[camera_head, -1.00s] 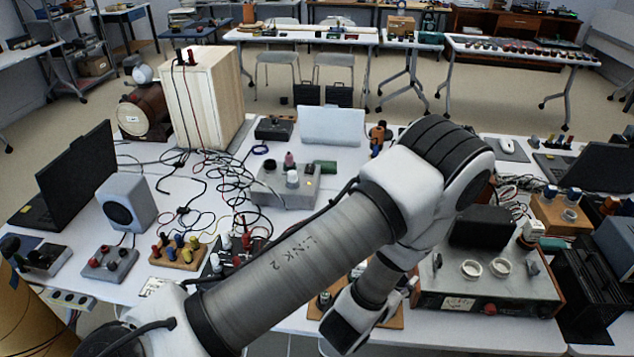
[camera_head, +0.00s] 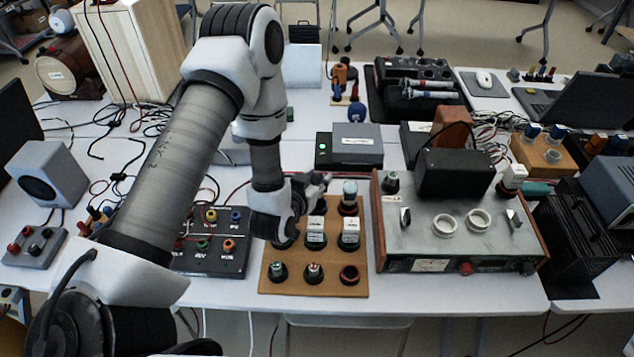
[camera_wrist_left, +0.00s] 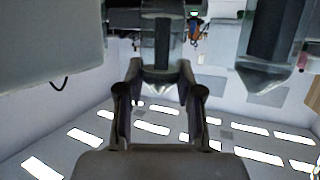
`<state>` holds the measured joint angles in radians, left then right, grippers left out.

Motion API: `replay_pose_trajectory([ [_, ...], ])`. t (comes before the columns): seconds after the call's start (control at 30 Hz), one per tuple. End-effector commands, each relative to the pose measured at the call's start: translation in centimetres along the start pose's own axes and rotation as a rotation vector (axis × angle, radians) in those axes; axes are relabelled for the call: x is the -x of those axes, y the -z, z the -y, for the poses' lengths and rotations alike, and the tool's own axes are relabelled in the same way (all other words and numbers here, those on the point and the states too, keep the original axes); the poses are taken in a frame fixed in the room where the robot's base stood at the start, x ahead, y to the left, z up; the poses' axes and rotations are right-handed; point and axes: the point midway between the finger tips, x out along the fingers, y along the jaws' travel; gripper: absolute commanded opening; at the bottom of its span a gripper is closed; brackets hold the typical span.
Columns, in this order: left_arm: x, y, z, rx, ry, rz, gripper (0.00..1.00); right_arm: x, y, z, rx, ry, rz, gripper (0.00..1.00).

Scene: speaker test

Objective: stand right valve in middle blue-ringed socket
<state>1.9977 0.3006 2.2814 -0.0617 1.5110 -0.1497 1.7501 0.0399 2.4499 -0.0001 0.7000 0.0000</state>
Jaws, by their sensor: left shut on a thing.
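My left gripper (camera_head: 318,184) is over the back of a wooden socket board (camera_head: 295,289). In the left wrist view, its fingers (camera_wrist_left: 160,80) are shut on an upright glass valve (camera_wrist_left: 162,40) with a pointed tip. A second pointed glass valve (camera_wrist_left: 265,45) stands apart, to the right in that view. In the head view, a pale-topped valve (camera_head: 350,190) stands at the board's back right, close to the fingertips. Sockets with green (camera_head: 277,272) and red (camera_head: 349,275) rings line the front. I cannot make out a blue ring; my arm hides the board's back left.
A dark panel with coloured jacks (camera_head: 210,245) lies to the left. A metal-topped instrument (camera_head: 460,225) closely flanks the board's right side. A grey box with a green light (camera_head: 350,146) stands behind.

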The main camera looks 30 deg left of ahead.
Motion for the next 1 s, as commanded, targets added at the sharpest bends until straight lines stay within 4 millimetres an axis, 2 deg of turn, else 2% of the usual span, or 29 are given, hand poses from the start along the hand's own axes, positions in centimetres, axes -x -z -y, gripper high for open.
replay_pose_trajectory([
  [0.1, -0.4, -1.2, 0.0, -0.001, 0.0, -0.001, 0.01, 0.1, 0.0, 0.0, 0.0, 0.0, 0.0, 0.39],
  [0.5, -0.7, -1.9, 0.0, 0.0, 0.0, -0.002, 0.01, -0.5, 0.0, 0.0, 0.0, 0.0, 0.0, 0.39],
  [0.53, -0.7, -1.8, 0.0, 0.0, 0.0, -0.001, 0.43, -0.4, 0.0, 0.0, 0.0, 0.0, 0.0, 0.39],
  [0.6, -0.6, -1.7, 0.0, 0.0, 0.0, -0.001, 0.61, -0.4, 0.0, 0.0, 0.0, 0.0, 0.0, 0.39],
  [1.0, -0.1, -1.2, 0.0, 0.001, 0.0, 0.0, 0.61, 0.1, 0.0, 0.0, 0.0, 0.0, 0.0, 0.39],
])
